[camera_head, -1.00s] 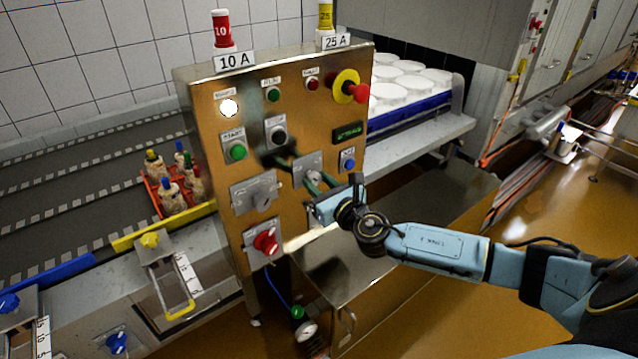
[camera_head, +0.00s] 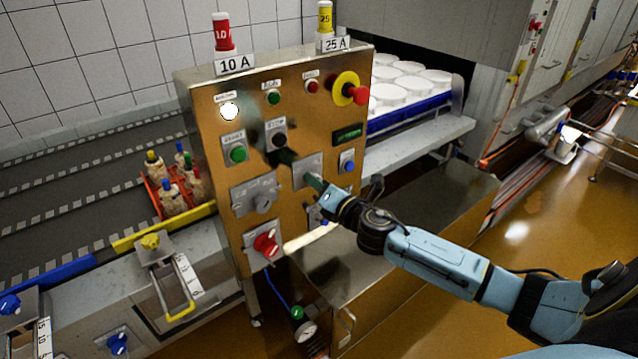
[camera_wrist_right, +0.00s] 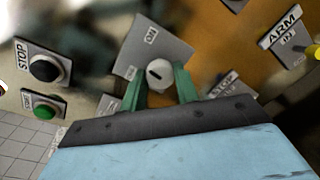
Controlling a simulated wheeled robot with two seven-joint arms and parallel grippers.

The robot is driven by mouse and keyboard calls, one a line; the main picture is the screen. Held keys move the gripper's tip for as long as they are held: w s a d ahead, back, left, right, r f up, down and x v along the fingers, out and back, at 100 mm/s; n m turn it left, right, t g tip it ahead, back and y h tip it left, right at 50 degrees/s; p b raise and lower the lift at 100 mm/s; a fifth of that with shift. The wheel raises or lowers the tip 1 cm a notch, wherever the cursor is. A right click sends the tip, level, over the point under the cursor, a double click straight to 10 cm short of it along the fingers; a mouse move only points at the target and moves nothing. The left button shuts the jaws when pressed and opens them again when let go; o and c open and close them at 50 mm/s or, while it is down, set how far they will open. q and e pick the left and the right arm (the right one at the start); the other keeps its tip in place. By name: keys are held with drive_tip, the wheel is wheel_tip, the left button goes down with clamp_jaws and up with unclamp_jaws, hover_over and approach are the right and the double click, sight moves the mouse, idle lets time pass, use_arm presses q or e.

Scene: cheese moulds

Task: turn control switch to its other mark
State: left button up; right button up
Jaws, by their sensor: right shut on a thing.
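The control switch is a pale round knob on a square grey plate (camera_head: 306,166), on the front of the metal control panel (camera_head: 215,125). In the right wrist view the knob (camera_wrist_right: 158,73) sits between my two green fingers, with a small dark slot on its face. My left gripper is not in view.
A green START button (camera_head: 238,154) and a black STOP button (camera_head: 279,138) are left of the switch. A blue button (camera_head: 347,166) is close at its right. A red knob (camera_head: 266,243) and another grey switch (camera_head: 263,203) are lower left. A steel box (camera_head: 420,230) stands below my arm.

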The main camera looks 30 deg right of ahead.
drive_tip(key=shift+m+y+p, duration=0.3)
drive_tip(key=shift+m+p, duration=0.6)
drive_tip(key=shift+m, duration=2.3)
drive_tip(key=o, duration=1)
drive_tip(key=shift+c, duration=0.2)
drive_tip(key=s+d+r, duration=0.1)
drive_tip(key=s, duration=1.2)
drive_tip(key=shift+s+b, duration=0.15)
drive_tip(key=shift+b, duration=0.25)
drive_tip(key=shift+d, duration=0.1)
